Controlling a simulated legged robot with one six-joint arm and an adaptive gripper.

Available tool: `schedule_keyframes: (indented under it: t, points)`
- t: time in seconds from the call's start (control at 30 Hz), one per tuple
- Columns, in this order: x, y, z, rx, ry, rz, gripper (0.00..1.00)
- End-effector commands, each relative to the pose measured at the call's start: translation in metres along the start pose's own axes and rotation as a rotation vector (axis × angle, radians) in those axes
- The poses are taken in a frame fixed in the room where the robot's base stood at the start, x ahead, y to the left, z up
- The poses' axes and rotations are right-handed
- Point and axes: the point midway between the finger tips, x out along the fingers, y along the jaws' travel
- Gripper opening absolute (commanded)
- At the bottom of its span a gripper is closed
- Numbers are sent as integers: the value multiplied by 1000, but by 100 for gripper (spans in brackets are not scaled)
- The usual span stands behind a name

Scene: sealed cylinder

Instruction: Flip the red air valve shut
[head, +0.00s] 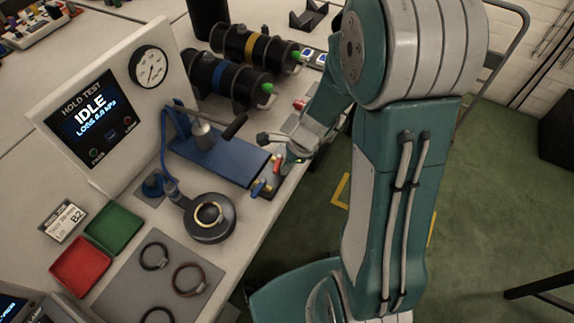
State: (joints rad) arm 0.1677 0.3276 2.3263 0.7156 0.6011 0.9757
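The red air valve lever (277,164) is on a small dark block at the front right end of the blue base plate, near the bench edge. A blue lever (258,188) sits beside it on the same block, nearer the camera. My gripper (273,150) comes in from the right, just above and behind the red lever. Its two fingertips look spread apart with nothing between them. The lower finger is close to the red lever; I cannot tell whether they touch.
A blue clamp fixture (215,155) with a black handle stands left of my gripper. Two dark cylinders (225,80) lie behind. The hold test panel (95,110) reads IDLE. A round dark part (210,232), green tray (114,229) and red tray (81,267) are in front.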

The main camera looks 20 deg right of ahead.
Motion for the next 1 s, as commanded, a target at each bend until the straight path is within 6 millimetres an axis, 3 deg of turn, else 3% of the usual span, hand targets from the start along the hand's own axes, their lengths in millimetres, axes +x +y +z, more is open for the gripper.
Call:
schedule_keyframes:
  t: [1.0]
  points:
    - [0, -17, 2, -1, -1, -3, 0]
